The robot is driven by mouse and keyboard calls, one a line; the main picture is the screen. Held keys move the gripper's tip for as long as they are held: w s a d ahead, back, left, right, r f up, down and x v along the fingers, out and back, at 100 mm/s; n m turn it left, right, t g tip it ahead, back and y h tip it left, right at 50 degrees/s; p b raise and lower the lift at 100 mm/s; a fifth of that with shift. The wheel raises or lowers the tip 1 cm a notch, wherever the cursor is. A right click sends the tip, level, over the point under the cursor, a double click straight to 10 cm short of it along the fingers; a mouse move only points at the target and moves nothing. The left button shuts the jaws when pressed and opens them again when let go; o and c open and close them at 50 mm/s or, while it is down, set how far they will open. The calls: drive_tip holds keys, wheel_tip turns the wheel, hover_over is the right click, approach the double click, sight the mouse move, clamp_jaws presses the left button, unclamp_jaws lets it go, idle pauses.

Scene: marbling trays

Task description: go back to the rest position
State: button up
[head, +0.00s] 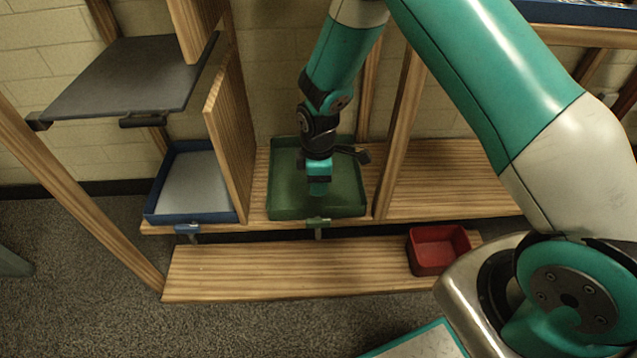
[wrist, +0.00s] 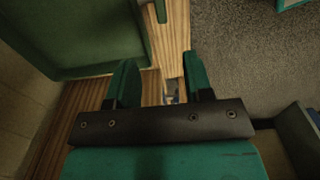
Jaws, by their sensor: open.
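My gripper (head: 319,190) hangs pointing down in front of the green tray (head: 290,212) in the head view. In the wrist view, my gripper (wrist: 160,78) has its two teal fingers well apart, with nothing held between them. The green tray (wrist: 105,68) fills the upper left there, beside the fingers. Whether my gripper is over the tray or just in front of it is hard to tell. A green tap-like fitting (head: 318,223) sits at the tray's front edge. A small bluish piece (wrist: 171,91) shows beyond the gap between the fingers, too small to make out.
A blue-rimmed tray (head: 192,218) stands left of an upright wooden divider (head: 229,130). A dark grey shelf (head: 125,78) juts out above it. A red box (head: 438,250) sits on the lower plank (head: 290,272). The wooden shelf right of the green tray (head: 440,190) is bare.

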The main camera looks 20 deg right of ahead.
idle(0.4)
drive_tip(key=s+a+r+m+y, duration=0.1)
drive_tip(key=s+a+r+m, duration=0.15)
drive_tip(key=r, duration=0.95)
drive_tip(key=s+a+r+m+y, duration=0.25)
drive_tip(key=s+r+m, duration=0.25)
drive_tip(key=s+r, duration=1.5)
wheel_tip(320, 180, up, 25)
drive_tip(key=s+p, duration=0.2)
drive_tip(key=p, duration=2.5)
drive_tip(key=shift+s+d+y, duration=0.2)
drive_tip(key=shift+s+y, duration=0.1)
drive_tip(key=shift+y, duration=0.05)
drive_tip(key=shift+a, duration=0.1)
